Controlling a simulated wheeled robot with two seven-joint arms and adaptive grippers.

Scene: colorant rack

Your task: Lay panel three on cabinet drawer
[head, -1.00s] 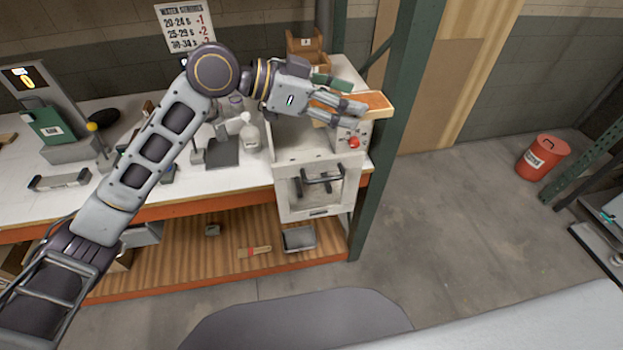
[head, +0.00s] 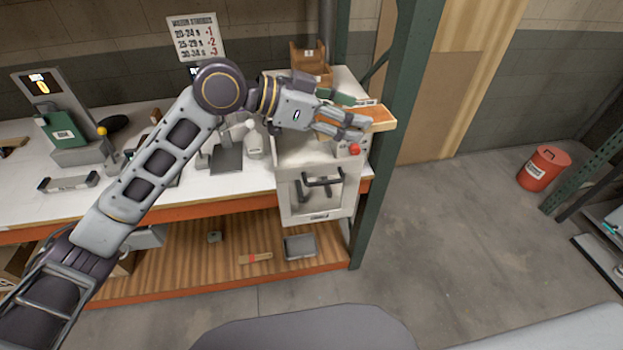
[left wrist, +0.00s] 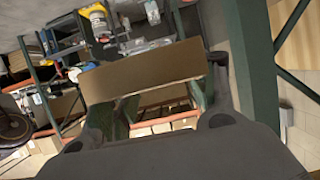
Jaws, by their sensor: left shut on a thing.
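A flat orange-brown wooden panel (head: 380,119) is held at the upper right part of the workbench, beside the green post. My left gripper (head: 360,129) is shut on it. In the left wrist view the panel (left wrist: 145,73) spans between the dark fingers of the left gripper (left wrist: 160,112). I cannot read a number on it. The white cabinet (head: 292,204), with a dark handle on its front, stands at the bench's right end, below the gripper. The gripper and panel hide part of the cabinet top, and I cannot tell whether they touch it. My right gripper is out of view.
The green post (head: 382,150) rises close to the panel and the cabinet. A red button (head: 354,149) is on the cabinet. A brown bin (head: 309,65) stands behind, and a white bottle (head: 253,140) to the left. A red bucket (head: 543,169) stands on open floor.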

